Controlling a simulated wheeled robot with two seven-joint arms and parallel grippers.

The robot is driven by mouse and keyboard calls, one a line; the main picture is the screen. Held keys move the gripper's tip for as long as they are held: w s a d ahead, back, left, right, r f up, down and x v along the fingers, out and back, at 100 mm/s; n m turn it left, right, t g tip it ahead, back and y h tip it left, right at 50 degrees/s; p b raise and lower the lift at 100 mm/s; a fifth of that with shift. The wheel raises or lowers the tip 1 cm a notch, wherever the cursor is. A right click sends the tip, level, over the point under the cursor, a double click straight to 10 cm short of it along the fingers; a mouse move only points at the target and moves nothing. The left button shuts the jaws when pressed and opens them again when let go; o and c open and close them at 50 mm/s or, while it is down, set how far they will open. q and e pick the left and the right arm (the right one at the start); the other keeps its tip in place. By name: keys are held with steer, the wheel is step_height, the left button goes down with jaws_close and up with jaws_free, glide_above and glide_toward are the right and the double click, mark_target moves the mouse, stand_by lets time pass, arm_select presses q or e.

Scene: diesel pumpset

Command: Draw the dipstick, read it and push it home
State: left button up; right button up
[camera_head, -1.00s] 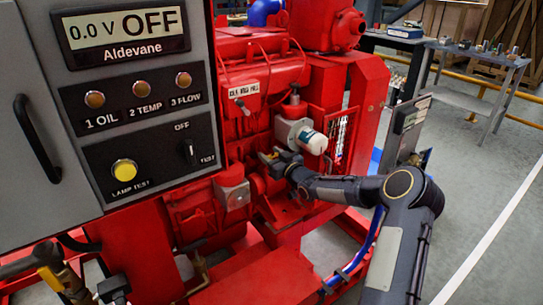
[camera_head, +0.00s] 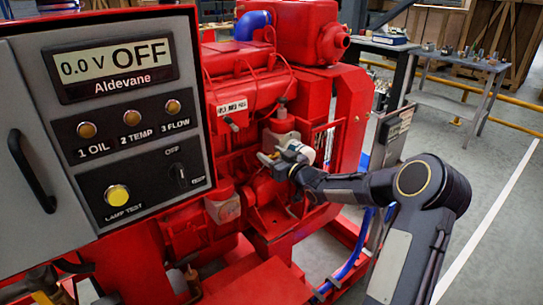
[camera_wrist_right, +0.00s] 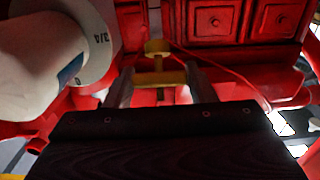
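The yellow T-shaped dipstick handle (camera_wrist_right: 158,78) is in the right wrist view, between the two grey fingers of my right gripper (camera_wrist_right: 158,84). The ends of its crossbar reach close to both fingers; I cannot tell whether they grip it. A rod runs below the bar, and its lower end is hidden by the gripper body. In the head view my right gripper (camera_head: 268,160) is at the side of the red engine (camera_head: 240,85), beside the white filter. No dipstick markings are readable. My left gripper (camera_head: 85,292) shows only partly at the bottom left, its fingers unclear.
The white filter (camera_wrist_right: 35,62) is close on the left in the wrist view. A grey control panel (camera_head: 120,110) reading 0.0 V OFF stands at the left. A blue hose (camera_head: 350,262) runs below my right arm. Open floor lies to the right.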

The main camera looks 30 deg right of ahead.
steer(key=o, duration=0.4)
steer(key=shift+c, duration=0.2)
steer(key=s, duration=0.7)
steer(key=shift+s+d, duration=0.3)
steer(key=shift+s, duration=0.1)
steer(key=s+a+r+m+g+h+p, duration=0.25)
steer(key=s+a+r+g+p, duration=0.35)
steer(key=s+a+r, duration=0.3)
steer(key=s+a+f+g+y+p, duration=0.1)
steer(key=s+a+g+y+p, duration=0.1)
steer(key=s+a, duration=0.5)
steer(key=s+a+f+g+y+p, duration=0.1)
steer(key=s+a, duration=0.6)
steer(key=s, duration=0.8)
steer(key=g+y+p, duration=0.1)
steer(key=g+y, duration=0.1)
steer(key=g, duration=0.1)
steer(key=shift+s+a, duration=0.15)
steer(key=shift+s, duration=0.2)
